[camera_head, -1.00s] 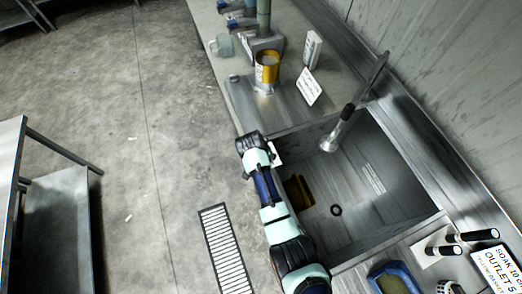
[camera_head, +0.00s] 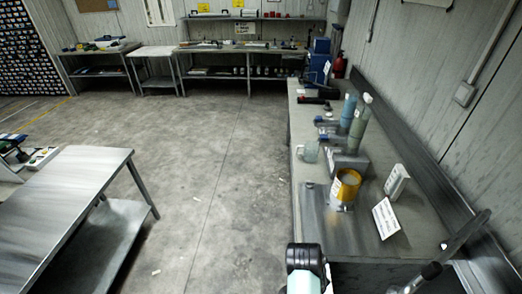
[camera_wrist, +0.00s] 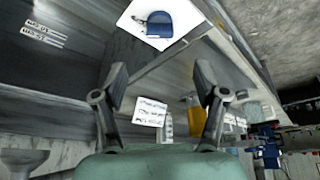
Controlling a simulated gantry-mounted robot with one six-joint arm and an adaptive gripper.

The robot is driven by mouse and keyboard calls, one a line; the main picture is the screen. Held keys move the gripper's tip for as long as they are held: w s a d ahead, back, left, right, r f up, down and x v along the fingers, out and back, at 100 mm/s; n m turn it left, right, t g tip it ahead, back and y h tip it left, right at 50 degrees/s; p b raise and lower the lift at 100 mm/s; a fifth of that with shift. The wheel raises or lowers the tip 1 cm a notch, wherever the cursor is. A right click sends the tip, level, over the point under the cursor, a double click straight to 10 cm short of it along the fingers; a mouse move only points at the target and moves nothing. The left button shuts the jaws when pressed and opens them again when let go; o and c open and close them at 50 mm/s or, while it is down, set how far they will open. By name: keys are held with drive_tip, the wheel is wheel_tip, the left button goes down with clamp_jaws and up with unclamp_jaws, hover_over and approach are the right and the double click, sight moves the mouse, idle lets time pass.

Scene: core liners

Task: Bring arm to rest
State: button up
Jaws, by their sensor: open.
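My arm (camera_head: 305,262) shows only as a short black and pale-green piece at the bottom of the head view; my gripper is out of sight there. In the wrist view my gripper (camera_wrist: 160,82) has its two fingers spread wide, open, with nothing held between them. Behind the fingers are a white card with writing (camera_wrist: 150,112) and a yellow cylinder (camera_wrist: 192,116), both farther off.
In the head view a yellow container (camera_head: 346,186) and a written card (camera_head: 386,217) stand on the right-hand counter (camera_head: 350,240). A metal table (camera_head: 75,180) stands at left. A blue item on a white sheet (camera_wrist: 140,28) shows in the wrist view.

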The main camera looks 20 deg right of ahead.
drive_tip(key=w+a+r+n+t, duration=0.3)
drive_tip(key=a+r+n+t, duration=0.4)
drive_tip(key=a, duration=0.5)
drive_tip(key=s+a+r+n+t+y, duration=0.2)
drive_tip(key=s+a+r+n, duration=0.1)
drive_tip(key=a+r, duration=0.4)
drive_tip(key=s+a+r+n+t+y, duration=0.2)
drive_tip(key=s+a+r+n, duration=0.2)
drive_tip(key=a+r, duration=0.3)
wheel_tip(320, 180, up, 15)
drive_tip(key=p, duration=1.4)
drive_tip(key=shift+w+d+p, duration=0.15)
drive_tip(key=shift+d+p, duration=0.05)
drive_tip(key=shift+p, duration=0.1)
